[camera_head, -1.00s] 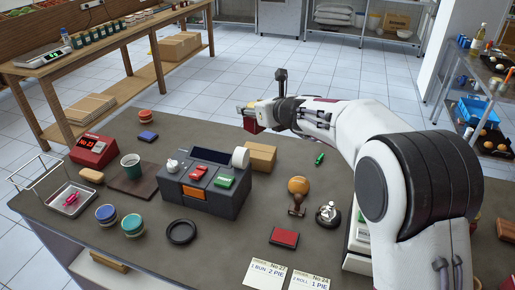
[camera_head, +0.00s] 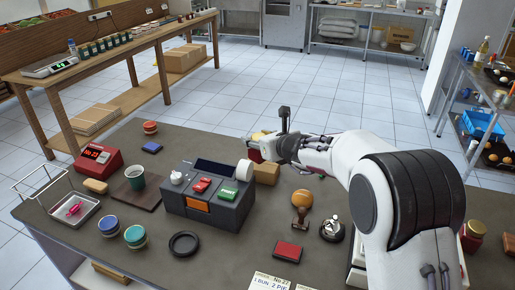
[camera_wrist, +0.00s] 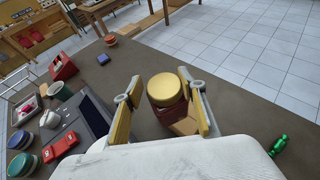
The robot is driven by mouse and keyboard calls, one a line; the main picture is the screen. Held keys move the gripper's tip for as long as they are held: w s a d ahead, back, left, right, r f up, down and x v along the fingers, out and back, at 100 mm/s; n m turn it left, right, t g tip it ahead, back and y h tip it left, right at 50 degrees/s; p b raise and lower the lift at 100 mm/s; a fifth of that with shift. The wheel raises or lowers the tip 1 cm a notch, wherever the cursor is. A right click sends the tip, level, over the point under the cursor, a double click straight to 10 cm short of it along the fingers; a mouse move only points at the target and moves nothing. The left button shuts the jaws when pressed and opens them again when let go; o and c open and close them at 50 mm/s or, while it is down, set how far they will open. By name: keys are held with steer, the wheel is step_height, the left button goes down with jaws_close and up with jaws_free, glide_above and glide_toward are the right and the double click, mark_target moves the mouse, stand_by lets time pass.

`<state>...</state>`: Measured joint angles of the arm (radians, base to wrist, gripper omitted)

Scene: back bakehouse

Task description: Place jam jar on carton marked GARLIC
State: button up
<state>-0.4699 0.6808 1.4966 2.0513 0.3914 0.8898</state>
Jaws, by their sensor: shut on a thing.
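A dark red jam jar with a gold lid (camera_wrist: 168,88) is between the yellow-padded fingers of my gripper (camera_wrist: 160,105) in the wrist view. My gripper is shut on it and holds it upright. In the head view the jar (camera_head: 254,154) shows partly, at the end of my arm. A small brown carton (camera_head: 267,173) stands on the counter just below and behind it; it also shows in the wrist view (camera_wrist: 184,127), partly hidden by the jar and a finger. I see no readable marking on it. I cannot tell whether jar and carton touch.
A dark grey till unit (camera_head: 208,205) stands close left of the carton. A wooden stamp (camera_head: 301,208), a bell (camera_head: 332,227) and a red ink pad (camera_head: 288,251) lie in front. Another jar (camera_head: 472,235) stands at the right.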

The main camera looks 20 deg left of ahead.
stand_by(0.3)
steer(key=shift+f, duration=1.8)
steer(key=shift+f, duration=0.15)
steer(key=o, duration=1.4)
steer(key=shift+d, duration=0.1)
steer(key=shift+s+d+r, duration=0.15)
steer(key=shift+s+r, duration=0.05)
steer(key=shift+r, duration=0.05)
steer(key=shift+v, duration=1.3)
steer(key=shift+r, duration=3.45)
